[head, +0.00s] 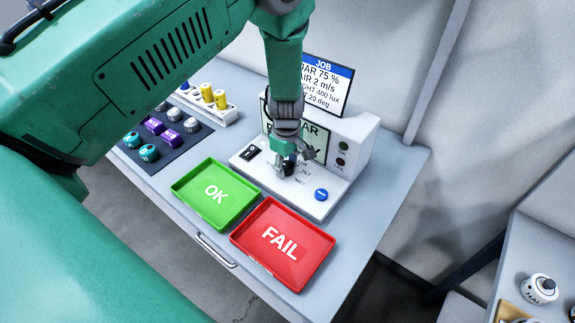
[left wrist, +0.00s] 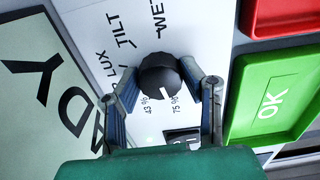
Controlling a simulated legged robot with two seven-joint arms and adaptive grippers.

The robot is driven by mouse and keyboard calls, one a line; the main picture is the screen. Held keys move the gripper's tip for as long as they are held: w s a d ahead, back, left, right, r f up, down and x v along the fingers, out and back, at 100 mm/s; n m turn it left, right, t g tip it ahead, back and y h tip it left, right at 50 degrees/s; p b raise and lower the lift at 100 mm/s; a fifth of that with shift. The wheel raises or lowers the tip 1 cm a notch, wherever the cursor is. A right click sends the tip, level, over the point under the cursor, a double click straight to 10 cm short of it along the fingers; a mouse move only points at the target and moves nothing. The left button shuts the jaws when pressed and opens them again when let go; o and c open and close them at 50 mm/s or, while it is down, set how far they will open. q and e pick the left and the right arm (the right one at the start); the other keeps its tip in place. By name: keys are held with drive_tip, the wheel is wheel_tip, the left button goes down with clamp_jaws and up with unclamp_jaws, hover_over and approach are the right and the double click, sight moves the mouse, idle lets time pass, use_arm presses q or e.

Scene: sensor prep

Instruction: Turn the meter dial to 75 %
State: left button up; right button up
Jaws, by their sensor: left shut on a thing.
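The meter (head: 345,135) is a white box on the grey bench, with a sloped front panel. Its black dial (left wrist: 160,74) has a white pointer line. In the left wrist view the line points between the printed "43 %" and "75 %" marks, a little nearer "75 %". My left gripper (head: 292,165) reaches down over the panel. Its two fingers (left wrist: 168,82) are shut on the dial, one on each side. In the head view the gripper partly hides the dial and the green screen (head: 320,140). My right gripper is not in view.
A green OK tray (head: 190,188) and a red FAIL tray (head: 262,260) lie in front of the meter. A blue button (head: 321,194) and a black switch (head: 249,153) are on the panel. A job card (head: 338,90) stands behind. Sensors on a dark mat (head: 135,157) are at left.

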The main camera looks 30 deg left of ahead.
sight(287, 164)
use_arm(q)
drive_tip(key=shift+w+a+r, duration=0.15)
drive_tip(key=shift+w+r, duration=0.1)
drive_tip(key=shift+w, duration=0.1)
drive_tip(key=o, duration=1.1)
drive_tip(key=shift+o, duration=0.2)
drive_tip(key=shift+s+f, duration=0.15)
wheel_tip(287, 164, up, 12)
drive_tip(key=shift+f, duration=0.1)
